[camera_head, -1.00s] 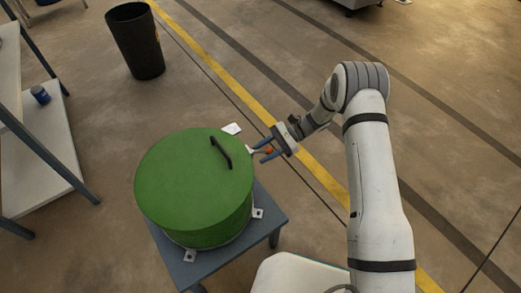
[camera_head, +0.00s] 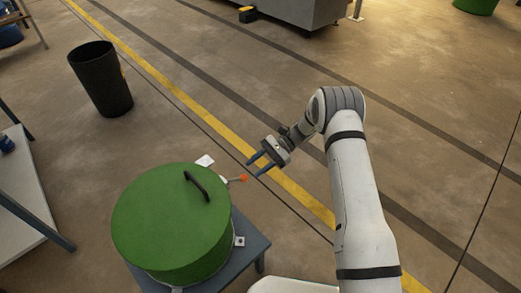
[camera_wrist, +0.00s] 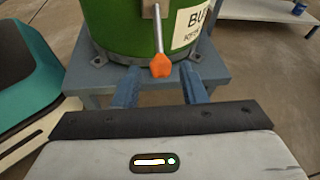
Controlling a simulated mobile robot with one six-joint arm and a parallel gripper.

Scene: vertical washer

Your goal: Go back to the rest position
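My gripper (camera_head: 259,164) is open and empty in the head view, to the right of the green washer (camera_head: 165,230) and just above and right of its orange-tipped lever (camera_head: 243,178). In the wrist view my two blue fingers (camera_wrist: 161,90) are spread apart. The orange lever tip (camera_wrist: 161,66) shows beyond and between them, apart from both. The washer's lid is down, with a black handle (camera_head: 197,186) on top.
The washer stands on a small blue-grey table (camera_head: 252,247). A black bin (camera_head: 101,80) stands at the upper left. A white-topped shelf (camera_head: 22,200) is at the left edge. The floor right of the yellow line (camera_head: 205,115) is clear around my arm.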

